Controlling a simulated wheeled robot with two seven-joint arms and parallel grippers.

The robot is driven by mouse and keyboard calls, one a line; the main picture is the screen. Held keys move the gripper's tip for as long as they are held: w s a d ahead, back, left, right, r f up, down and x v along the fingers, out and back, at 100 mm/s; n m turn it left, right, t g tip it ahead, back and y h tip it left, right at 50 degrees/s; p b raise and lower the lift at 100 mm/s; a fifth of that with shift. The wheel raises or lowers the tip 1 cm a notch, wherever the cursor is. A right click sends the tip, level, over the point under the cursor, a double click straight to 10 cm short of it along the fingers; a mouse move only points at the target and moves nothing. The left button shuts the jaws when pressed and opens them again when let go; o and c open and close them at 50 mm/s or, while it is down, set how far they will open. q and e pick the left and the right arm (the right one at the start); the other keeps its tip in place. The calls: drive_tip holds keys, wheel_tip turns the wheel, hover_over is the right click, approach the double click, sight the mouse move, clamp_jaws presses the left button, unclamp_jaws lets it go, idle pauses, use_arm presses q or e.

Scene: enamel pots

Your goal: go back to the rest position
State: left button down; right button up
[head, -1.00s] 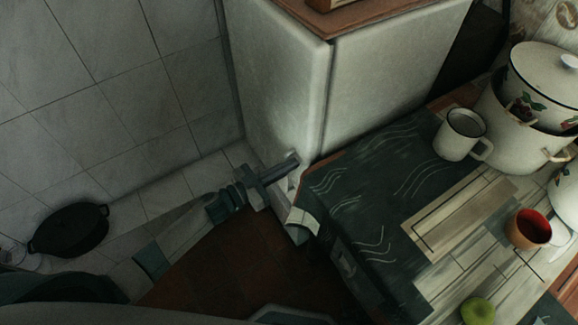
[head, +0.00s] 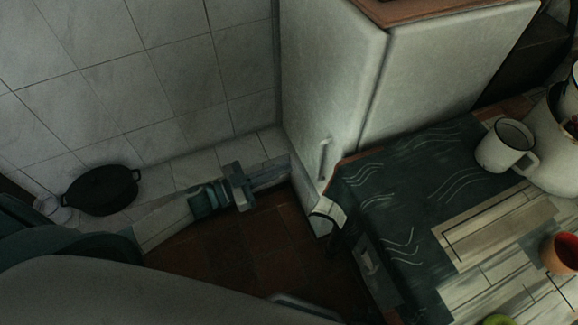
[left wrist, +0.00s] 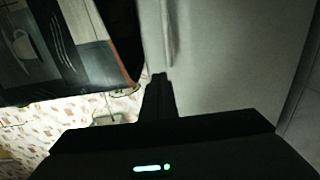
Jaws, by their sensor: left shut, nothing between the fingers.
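My left gripper (head: 272,174) is in the left middle of the head view, over the brown floor and just left of the white fridge. Its fingers are shut with nothing between them. In the left wrist view its dark fingers (left wrist: 159,95) point at the pale fridge surface. The fridge (head: 345,85) stands upright against the tiled wall, with a vertical handle (head: 325,158) near the gripper's tips. A gap shows between the fingertips and the handle in the head view. My right gripper is not in view.
The table (head: 395,205) with a dark patterned cloth lies right of the gripper. It bears a white mug (head: 503,146), a large enamel pot (head: 555,150) and a red-orange cup (head: 563,252). A black pan (head: 102,190) sits at the far left by the wall. Brown floor (head: 280,250) is clear.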

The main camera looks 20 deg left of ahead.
idle(0.6)
use_arm(q)
drive_tip(key=s+a+f+n+y, duration=0.25)
drive_tip(key=f+y, duration=0.25)
drive_tip(key=f, duration=0.5)
drive_tip(key=s+a+f+n+y, duration=0.2)
drive_tip(key=f+n+y, duration=0.15)
drive_tip(key=f, duration=0.65)
drive_tip(key=s+d+f+g+y, duration=0.1)
drive_tip(key=s+d+f+g, duration=0.1)
drive_tip(key=s+f, duration=0.6)
drive_tip(key=s+d+f+n+g+y, duration=0.1)
drive_tip(key=s+f+g, duration=0.3)
drive_tip(key=s+f, duration=0.5)
drive_tip(key=shift+s+d+y, duration=0.5)
drive_tip(key=shift+s+y, duration=0.05)
drive_tip(key=shift+y, duration=0.1)
